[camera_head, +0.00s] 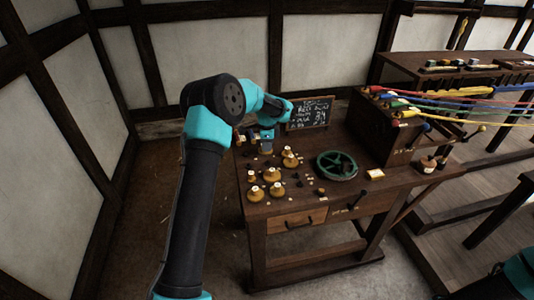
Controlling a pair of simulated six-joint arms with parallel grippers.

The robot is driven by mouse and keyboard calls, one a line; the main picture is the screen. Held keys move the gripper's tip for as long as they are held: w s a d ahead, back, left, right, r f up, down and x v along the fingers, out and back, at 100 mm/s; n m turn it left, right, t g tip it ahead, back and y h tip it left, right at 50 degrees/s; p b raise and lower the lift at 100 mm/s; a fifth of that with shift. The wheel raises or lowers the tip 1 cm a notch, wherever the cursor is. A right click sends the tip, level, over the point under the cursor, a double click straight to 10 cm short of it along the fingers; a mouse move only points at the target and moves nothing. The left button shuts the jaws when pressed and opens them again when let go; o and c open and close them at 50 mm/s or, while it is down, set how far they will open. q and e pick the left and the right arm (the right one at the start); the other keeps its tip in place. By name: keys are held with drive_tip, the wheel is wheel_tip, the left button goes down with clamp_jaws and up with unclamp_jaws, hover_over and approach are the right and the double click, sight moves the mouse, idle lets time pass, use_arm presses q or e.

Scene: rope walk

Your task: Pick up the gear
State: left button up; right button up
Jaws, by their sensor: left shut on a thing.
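Several brass gears with pale knobs stand at the left of the wooden table; one (288,159) is at the back, others are in the middle (271,175) and at the front (277,190). My left gripper (266,149) is low over the table's back left part, behind these gears. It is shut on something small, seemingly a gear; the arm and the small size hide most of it. Only part of my right arm shows at the bottom right corner; its gripper is out of view.
A green spoked wheel (337,165) lies right of the gears on the table (310,205). A chalkboard (309,113) stands behind. A dark wooden box (384,128) with coloured ropes stands at the right.

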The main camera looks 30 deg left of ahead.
use_arm(q)
drive_tip(key=shift+r, duration=1.75)
drive_tip(key=shift+r, duration=2)
drive_tip(key=s+d+f+m, duration=0.1)
drive_tip(key=d+f+m, duration=0.1)
drive_tip(key=d+m, duration=0.2)
drive_tip(key=s+d+f+m, duration=0.1)
drive_tip(key=d+f+m, duration=0.1)
drive_tip(key=d+m, duration=0.2)
drive_tip(key=s+d+f+m, duration=0.2)
drive_tip(key=d+m, duration=0.2)
drive_tip(key=d, duration=0.5)
drive_tip(key=shift+d+f, duration=0.3)
drive_tip(key=shift+f, duration=0.2)
